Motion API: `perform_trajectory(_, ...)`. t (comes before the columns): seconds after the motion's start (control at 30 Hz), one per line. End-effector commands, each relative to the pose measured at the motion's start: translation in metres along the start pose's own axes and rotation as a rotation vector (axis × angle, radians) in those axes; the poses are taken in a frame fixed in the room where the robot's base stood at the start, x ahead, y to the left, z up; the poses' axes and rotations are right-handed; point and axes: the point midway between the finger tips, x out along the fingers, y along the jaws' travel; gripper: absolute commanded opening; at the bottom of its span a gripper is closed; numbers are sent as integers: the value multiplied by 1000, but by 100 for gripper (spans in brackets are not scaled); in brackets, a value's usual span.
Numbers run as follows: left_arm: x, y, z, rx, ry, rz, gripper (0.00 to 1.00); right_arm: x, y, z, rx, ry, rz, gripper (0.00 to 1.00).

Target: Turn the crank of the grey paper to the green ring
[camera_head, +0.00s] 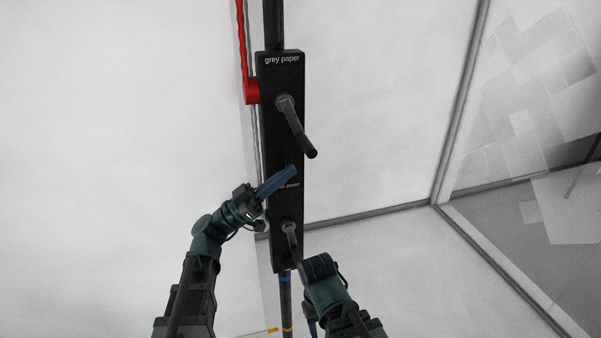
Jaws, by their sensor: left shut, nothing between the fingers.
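A tall black panel (267,130) stands upright in the middle, with "grey paper" lettered at its top. The grey paper crank (298,125) is a dark grey handle below that label, pointing down and to the right. My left gripper (291,174) has blue fingers, shut and empty. It lies in front of the panel below the grey paper crank, apart from it, and partly hides a second label. My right gripper (311,327) shows only as a bit of blue at the bottom, mostly hidden behind its own arm. I see no green ring.
A second crank (290,232) sits lower on the panel, its end close to my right arm. A pole below carries blue (285,280) and yellow (287,329) rings. White backdrops surround the panel.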

Motion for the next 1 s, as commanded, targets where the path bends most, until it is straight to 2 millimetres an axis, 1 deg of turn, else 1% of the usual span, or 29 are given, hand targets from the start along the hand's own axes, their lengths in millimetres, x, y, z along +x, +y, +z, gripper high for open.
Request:
perform_trajectory(0.03, -15, 0, 5, 2, 0, -2, 0, 12, -1, -1, 0, 0, 0, 50)
perform_trajectory(0.1, -28, 0, 4, 3, 0, -3, 0, 19, -2, -1, 0, 0, 0, 50)
perform_trajectory(0.23, -46, 0, 3, 1, 0, -1, 0, 28, -3, -2, 0, 0, 0, 50)
perform_trajectory(0.4, -59, 0, 1, 1, 0, 0, 0, 34, -3, -2, 0, 0, 0, 50)
perform_trajectory(0.6, -61, 0, -2, 0, 0, 1, 0, 33, -3, -2, 0, 0, 0, 50)
perform_trajectory(0.67, -62, -1, -12, 1, -1, -1, 0, 24, -2, -1, 0, 0, 0, 50)
perform_trajectory(0.8, -73, -2, -53, 4, -8, -3, 0, -4, 0, 0, 0, 0, 0, 50)
perform_trajectory(0.83, -76, -2, -60, 4, -10, -4, 0, -8, 1, 0, 0, 0, 0, 50)
perform_trajectory(0.9, -83, -2, -71, 3, -14, -2, 0, -15, 1, 1, 0, 0, 0, 50)
perform_trajectory(1.0, -88, -1, -78, 1, -17, 0, 0, -18, 2, 1, 0, 0, 0, 50)
